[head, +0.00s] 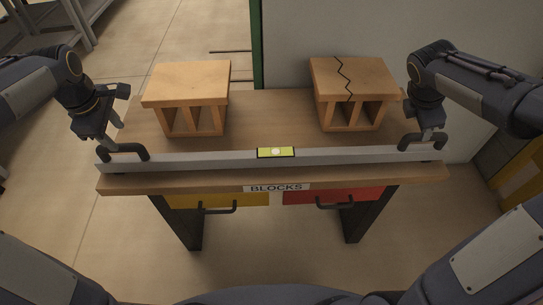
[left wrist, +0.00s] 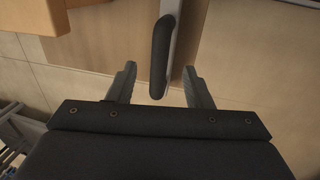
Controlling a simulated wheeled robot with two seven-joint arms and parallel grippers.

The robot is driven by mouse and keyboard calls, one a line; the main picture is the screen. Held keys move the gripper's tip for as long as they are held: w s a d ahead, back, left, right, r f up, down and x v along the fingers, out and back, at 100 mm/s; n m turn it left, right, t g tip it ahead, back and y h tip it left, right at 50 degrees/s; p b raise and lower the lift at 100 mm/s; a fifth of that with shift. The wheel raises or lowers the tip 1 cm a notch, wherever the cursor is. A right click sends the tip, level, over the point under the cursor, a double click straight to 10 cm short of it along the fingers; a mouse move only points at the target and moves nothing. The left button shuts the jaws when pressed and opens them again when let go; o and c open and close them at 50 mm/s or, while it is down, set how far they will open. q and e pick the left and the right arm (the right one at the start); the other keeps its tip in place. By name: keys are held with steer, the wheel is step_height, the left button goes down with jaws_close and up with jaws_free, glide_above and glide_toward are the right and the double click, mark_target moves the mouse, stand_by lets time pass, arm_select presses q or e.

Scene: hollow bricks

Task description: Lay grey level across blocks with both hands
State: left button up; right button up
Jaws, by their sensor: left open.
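The grey level (head: 210,160) lies along the front edge of the table, with a yellow-green vial (head: 276,152) at its middle. It has a dark left handle (head: 128,148) and a dark right handle (head: 422,136). My left gripper (head: 108,143) is open at the left handle; in the left wrist view the handle (left wrist: 160,55) shows between the spread fingers (left wrist: 159,72). My right gripper (head: 425,130) is at the right handle; its fingers are too small to read. Behind the level stand a plain hollow block (head: 188,80) and a hollow block with a black zigzag crack line (head: 365,75).
The wooden table (head: 270,110) is bare between the two blocks. Below its front edge are a "BLOCKS" label (head: 276,188), a yellow drawer (head: 235,200) and a red drawer (head: 350,195) with dark handles. A grey wall panel (head: 350,30) stands behind the table.

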mark_target(125, 145)
arm_select(q)
steer(key=f, duration=0.2)
steer(key=w+f, duration=0.1)
steer(key=f, duration=0.4)
steer(key=shift+w+f, duration=0.25)
arm_select(e)
steer(key=x, duration=0.7)
steer(key=shift+d+f, duration=0.15)
steer(key=shift+f, duration=0.15)
arm_select(q)
jaws_close()
arm_select(e)
jaws_close()
arm_select(q)
steer(key=shift+r, duration=0.15)
arm_select(e)
steer(key=shift+w+r, duration=0.1)
steer(key=shift+r, duration=0.05)
